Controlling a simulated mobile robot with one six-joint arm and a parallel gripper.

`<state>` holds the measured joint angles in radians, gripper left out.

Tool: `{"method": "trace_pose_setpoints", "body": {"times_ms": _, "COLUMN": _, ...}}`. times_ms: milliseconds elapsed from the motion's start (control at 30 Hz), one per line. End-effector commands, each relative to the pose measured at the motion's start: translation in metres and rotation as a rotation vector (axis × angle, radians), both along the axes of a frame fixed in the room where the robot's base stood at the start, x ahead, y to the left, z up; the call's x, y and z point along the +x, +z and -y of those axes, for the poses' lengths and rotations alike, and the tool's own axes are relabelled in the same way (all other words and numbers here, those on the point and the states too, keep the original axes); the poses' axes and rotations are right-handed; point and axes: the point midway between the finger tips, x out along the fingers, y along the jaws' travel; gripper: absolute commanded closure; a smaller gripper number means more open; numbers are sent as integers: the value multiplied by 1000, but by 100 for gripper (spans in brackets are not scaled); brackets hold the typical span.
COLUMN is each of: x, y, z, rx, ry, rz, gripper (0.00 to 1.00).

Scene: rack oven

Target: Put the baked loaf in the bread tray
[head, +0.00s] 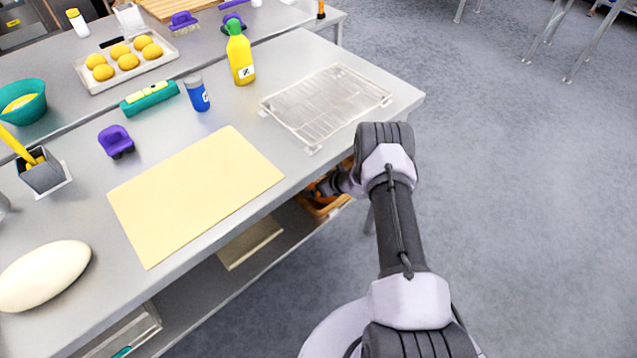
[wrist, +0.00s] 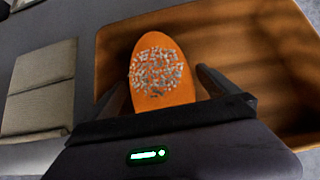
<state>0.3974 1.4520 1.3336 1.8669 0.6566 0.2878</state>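The baked loaf (wrist: 160,75) is an orange oval with pale specks on top, seen between my fingers in the wrist view. My gripper (wrist: 162,76) appears shut on its sides; the undersides of the contact are hidden. The bread tray (wrist: 285,30) is an orange-brown, wood-like box around and below the loaf. Whether the loaf touches its floor cannot be told. In the head view the tray (head: 333,206) shows partly on the lower shelf, under the worktop's front edge. My arm reaches down there, and the gripper is mostly hidden by the worktop and arm.
On the worktop (head: 85,210) are a wire rack (head: 327,103), a yellow bottle (head: 240,58), a blue shaker (head: 197,93), a cream mat (head: 195,195) and a pale dough loaf (head: 45,275). A flat beige item (head: 250,242) lies on the lower shelf left of the tray.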

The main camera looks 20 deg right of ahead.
Motion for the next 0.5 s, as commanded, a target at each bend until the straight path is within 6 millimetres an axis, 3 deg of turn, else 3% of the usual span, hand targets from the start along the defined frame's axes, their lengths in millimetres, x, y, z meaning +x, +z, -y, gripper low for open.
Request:
{"method": "trace_pose_setpoints", "body": {"times_ms": 167, "x": -4, "y": 9, "z": 2, "rx": 1, "ry": -1, "rz": 0, "gripper": 0}}
{"method": "trace_pose_setpoints", "body": {"times_ms": 333, "x": -30, "y": 41, "z": 12, "rx": 1, "ry": -3, "rz": 0, "gripper": 0}}
{"method": "trace_pose_setpoints", "body": {"times_ms": 500, "x": -47, "y": 55, "z": 18, "rx": 0, "ry": -1, "rz": 0, "gripper": 0}}
